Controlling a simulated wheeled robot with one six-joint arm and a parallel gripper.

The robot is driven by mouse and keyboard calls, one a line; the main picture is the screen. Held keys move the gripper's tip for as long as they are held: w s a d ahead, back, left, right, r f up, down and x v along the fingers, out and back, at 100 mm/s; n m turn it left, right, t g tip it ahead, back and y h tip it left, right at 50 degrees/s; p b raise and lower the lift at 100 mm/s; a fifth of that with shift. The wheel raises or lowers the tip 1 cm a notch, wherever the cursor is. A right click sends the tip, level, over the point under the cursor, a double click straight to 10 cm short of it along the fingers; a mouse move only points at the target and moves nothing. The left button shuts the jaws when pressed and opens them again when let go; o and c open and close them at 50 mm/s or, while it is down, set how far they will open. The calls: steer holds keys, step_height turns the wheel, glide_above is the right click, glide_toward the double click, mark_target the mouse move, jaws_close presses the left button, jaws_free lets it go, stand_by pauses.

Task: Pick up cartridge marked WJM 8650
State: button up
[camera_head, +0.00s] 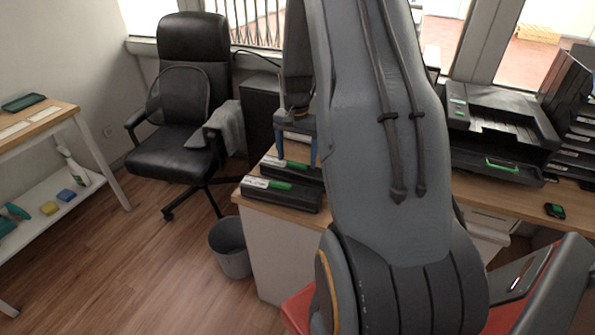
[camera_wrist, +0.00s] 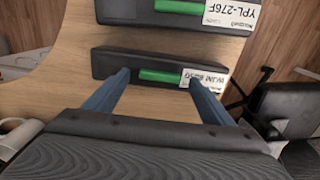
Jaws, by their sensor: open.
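The cartridge marked WJM 8650 (camera_wrist: 110,62) is a dark flat block with a green strip and a white label at its right end in the wrist view. It lies on the wooden top, and is the farther of two in the head view (camera_head: 313,174). My gripper (camera_wrist: 158,79) is open and empty. Its blue fingers reach over the near edge of this cartridge, one tip left of the green strip, the other near the label. In the head view my gripper (camera_head: 297,158) is at the far cartridge; contact cannot be told.
A similar cartridge marked YPL-276F (camera_wrist: 130,14) lies parallel beside it, nearer in the head view (camera_head: 283,198). A grey bin (camera_head: 230,250) stands on the floor by the cabinet. A black chair (camera_head: 188,90) is behind left. A printer (camera_head: 500,125) stands on the desk at right.

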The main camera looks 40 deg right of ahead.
steer(key=shift+f, duration=0.7)
steer(key=shift+c, duration=0.3)
jaws_close()
